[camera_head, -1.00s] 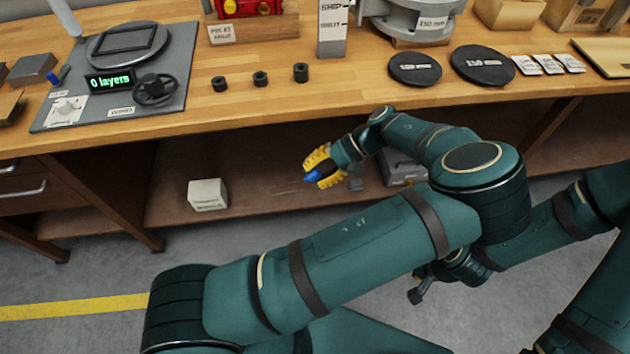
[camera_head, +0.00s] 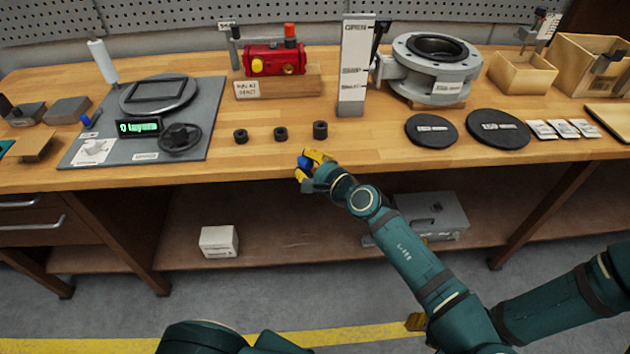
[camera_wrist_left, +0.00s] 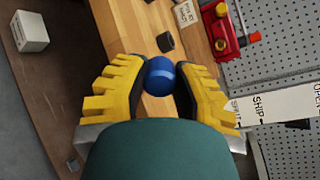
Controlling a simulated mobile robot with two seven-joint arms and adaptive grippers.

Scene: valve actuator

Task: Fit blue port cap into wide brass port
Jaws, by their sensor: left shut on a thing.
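The blue port cap (camera_head: 304,161) is held between the yellow fingers of my left gripper (camera_head: 311,165), just over the front edge of the workbench. In the left wrist view the blue cap (camera_wrist_left: 159,76) sits between both finger pads (camera_wrist_left: 157,84). The red actuator (camera_head: 274,61) stands farther back on a wooden block, apart from the gripper. A round brass port (camera_head: 257,67) faces forward on its left, with a smaller brass fitting (camera_head: 289,70) to the right. What looks like part of my right gripper (camera_head: 416,322) shows low in the head view, mostly hidden.
Several black rings, one of them here (camera_head: 280,134), stand between my left gripper and the actuator. A tall white gauge (camera_head: 353,65) stands right of the actuator, beside a grey valve body (camera_head: 437,66). A grey plate (camera_head: 205,118) with a display lies left.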

